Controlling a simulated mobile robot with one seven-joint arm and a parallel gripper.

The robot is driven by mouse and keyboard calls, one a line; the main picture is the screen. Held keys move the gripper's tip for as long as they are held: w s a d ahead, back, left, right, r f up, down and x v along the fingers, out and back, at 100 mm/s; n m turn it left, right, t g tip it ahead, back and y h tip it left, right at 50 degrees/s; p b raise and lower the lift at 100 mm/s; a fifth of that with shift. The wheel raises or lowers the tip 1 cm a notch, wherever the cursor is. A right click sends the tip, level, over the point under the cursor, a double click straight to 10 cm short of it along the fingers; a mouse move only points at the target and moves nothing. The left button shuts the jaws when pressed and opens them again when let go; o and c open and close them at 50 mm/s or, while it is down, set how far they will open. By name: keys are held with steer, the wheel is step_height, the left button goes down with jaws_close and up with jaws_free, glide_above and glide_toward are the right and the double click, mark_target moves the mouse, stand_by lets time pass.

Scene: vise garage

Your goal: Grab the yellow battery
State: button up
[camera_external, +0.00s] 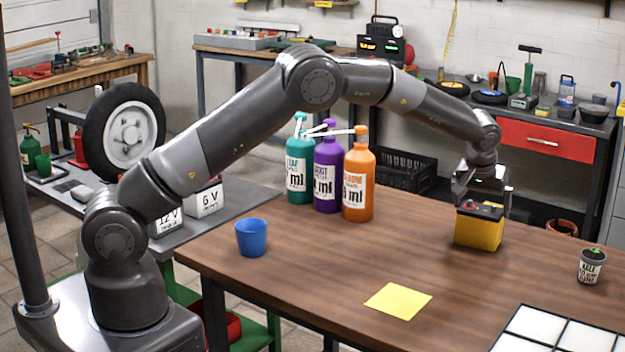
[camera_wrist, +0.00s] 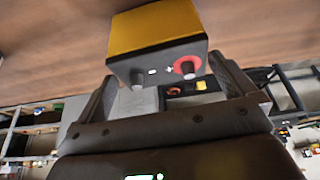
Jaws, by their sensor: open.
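The yellow battery (camera_external: 478,230) has a black top with terminals and stands on the right part of the wooden table. My gripper (camera_external: 482,200) is above it, pointing down, with its fingers at the battery's top. In the wrist view the yellow battery (camera_wrist: 158,42) shows its yellow side and dark top, with a red-ringed terminal and a grey one. My gripper's two fingers (camera_wrist: 165,85) are apart, one toward each side of the battery's top. The gripper is open. I cannot tell whether either finger touches the battery.
Teal, purple and orange bottles (camera_external: 358,185) stand left of the battery. A blue cup (camera_external: 251,238) is at the table's left. A yellow sheet (camera_external: 398,301) lies near the front. A small potted plant (camera_external: 591,266) and a white-tiled grid (camera_external: 535,325) are at the right. The table around the battery is clear.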

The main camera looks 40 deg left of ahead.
mark_target(482, 209)
steer(key=x, duration=0.5)
steer(key=shift+f, duration=0.2)
steer(key=c, duration=1.3)
steer(key=shift+r, duration=0.2)
steer(key=shift+c, duration=0.4)
